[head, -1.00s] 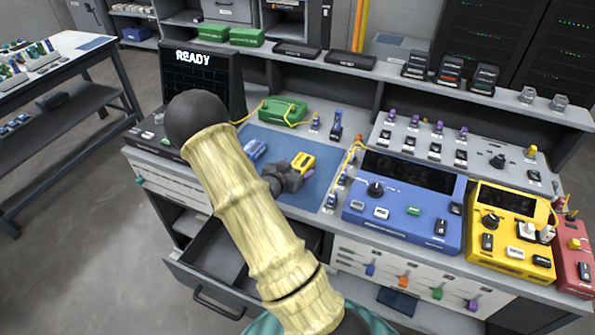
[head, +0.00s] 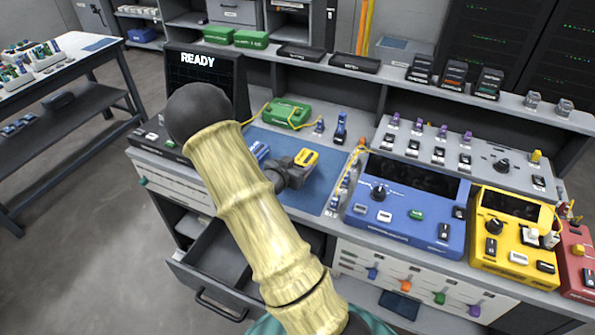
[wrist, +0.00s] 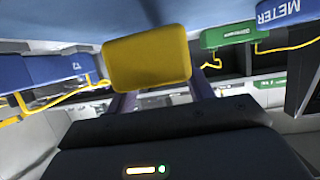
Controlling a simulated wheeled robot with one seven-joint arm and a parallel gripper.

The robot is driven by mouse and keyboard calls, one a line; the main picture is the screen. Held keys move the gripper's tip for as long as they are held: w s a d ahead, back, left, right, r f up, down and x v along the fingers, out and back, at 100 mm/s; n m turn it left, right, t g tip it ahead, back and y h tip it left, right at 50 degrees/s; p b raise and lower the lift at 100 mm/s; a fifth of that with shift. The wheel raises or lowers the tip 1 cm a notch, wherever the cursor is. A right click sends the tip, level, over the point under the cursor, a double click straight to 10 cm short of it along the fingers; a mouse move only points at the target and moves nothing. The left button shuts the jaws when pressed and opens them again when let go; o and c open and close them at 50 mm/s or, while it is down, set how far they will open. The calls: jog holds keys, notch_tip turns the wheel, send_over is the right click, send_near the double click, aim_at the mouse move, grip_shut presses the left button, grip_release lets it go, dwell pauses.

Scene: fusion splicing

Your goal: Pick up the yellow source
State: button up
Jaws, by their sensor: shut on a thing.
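The yellow source (head: 307,157) is a small yellow box with a dark part, over the blue mat (head: 312,192) on the workbench. My gripper (head: 296,165) comes in from the front and is shut on it. In the wrist view the yellow source (wrist: 147,62) sits between the two dark fingers, in front of the palm, with the blue mat filling the top of that view. It is close to the mat; I cannot tell how large the gap is. My arm hides part of the mat and of the bench front.
A blue box (head: 258,151) lies left of the source. A green box (head: 287,112) with a yellow cable stands behind. Blue connectors (head: 340,127) stand behind right. A blue instrument (head: 405,215) and yellow instrument (head: 515,240) are to the right. An open drawer (head: 215,265) juts out below.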

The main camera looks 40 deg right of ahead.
notch_tip(320, 180, up, 7)
jog(key=shift+r+p, duration=0.15)
jog(key=shift+p, duration=0.15)
jog(key=shift+d, duration=0.1)
dwell(0.4)
